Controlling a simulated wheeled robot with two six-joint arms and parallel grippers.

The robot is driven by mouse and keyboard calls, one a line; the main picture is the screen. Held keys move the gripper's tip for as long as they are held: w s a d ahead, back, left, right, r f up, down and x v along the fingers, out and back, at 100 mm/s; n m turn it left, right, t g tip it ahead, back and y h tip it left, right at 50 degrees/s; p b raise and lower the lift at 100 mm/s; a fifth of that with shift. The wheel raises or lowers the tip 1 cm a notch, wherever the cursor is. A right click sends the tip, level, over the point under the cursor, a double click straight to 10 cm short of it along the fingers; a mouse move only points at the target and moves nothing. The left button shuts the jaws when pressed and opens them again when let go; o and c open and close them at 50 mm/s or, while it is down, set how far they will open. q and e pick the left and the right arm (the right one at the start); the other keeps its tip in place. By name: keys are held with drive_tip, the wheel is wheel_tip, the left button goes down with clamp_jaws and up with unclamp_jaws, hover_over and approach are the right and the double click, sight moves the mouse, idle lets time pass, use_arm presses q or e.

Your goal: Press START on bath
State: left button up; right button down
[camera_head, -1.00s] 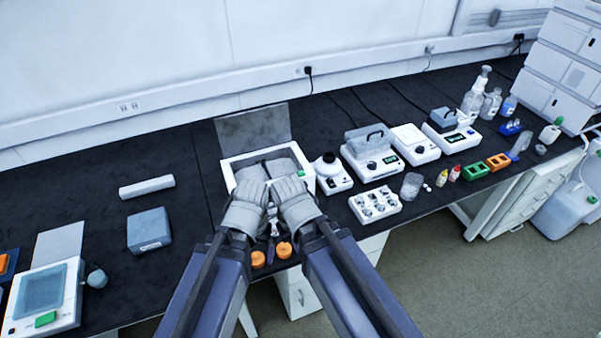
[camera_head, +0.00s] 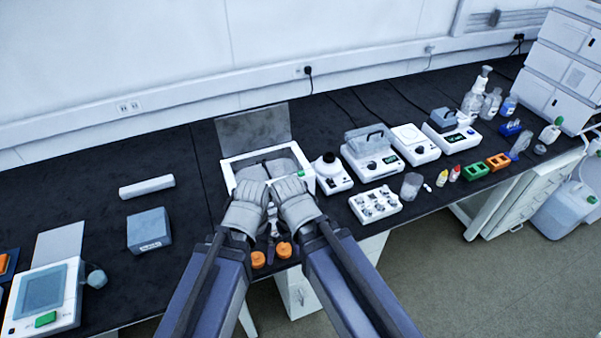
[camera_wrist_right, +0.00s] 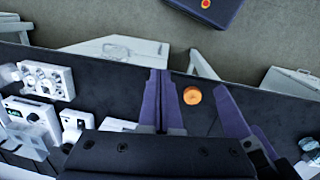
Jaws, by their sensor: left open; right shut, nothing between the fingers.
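A white-framed, open-topped box with a raised grey lid (camera_head: 253,137) stands mid-bench and looks like the bath (camera_head: 238,160). A small green button (camera_head: 301,173) is on its front right corner. My left gripper (camera_head: 246,197) and right gripper (camera_head: 293,196) are close side by side over its front edge and cover much of the front panel. The left one is open; its fingertips are mostly hidden in the head view. In the right wrist view my right gripper (camera_wrist_right: 161,100) has its slim purple fingers together, with nothing between them.
Two orange caps (camera_head: 284,250) lie at the bench's front edge, below my grippers. A white unit with a green button (camera_head: 46,319) stands at far left. A blue-grey box (camera_head: 149,229) sits left of the bath. A vial rack (camera_head: 375,205) and several instruments crowd the right.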

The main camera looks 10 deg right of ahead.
drive_tip(key=w+r+m+t+y, duration=0.2)
drive_tip(key=w+m+t+y, duration=0.15)
drive_tip(key=w, duration=1.25)
wheel_tip(320, 180, up, 5)
drive_tip(key=m+t, duration=0.5)
hover_over(301, 173)
drive_tip(key=shift+s+d+r+y+p, duration=0.15)
drive_tip(key=shift+s+r+y+p, duration=0.05)
drive_tip(key=shift+s+y+p, duration=0.25)
wheel_tip(301, 173, down, 9)
drive_tip(key=b, duration=0.9)
drive_tip(key=shift+r, duration=0.1)
drive_tip(key=shift+f+b, duration=0.35)
drive_tip(key=shift+f, duration=0.1)
